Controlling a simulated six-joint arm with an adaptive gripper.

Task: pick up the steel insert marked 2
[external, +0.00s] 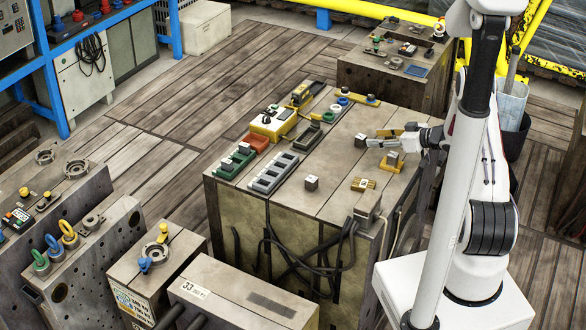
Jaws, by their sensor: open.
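Two small dark steel inserts with pale tops stand loose on the bench top (335,205): one insert (312,183) near the front middle, another insert (360,141) farther back. More similar pieces sit in a green tray (223,172) at the left. The marks are too small to read, so I cannot tell which is marked 2. My gripper (372,138) points left over the right part of the bench, its two fingers apart and nothing seen between them. Its tips are just right of the farther insert; whether they touch cannot be told.
A grey slotted rack (274,173), a yellow-and-white device (273,122) and an orange tray (255,142) fill the bench's left side. A yellow block (393,161) is below my gripper; a brass slotted block (363,184) is nearer the front. The bench's centre is mostly clear.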

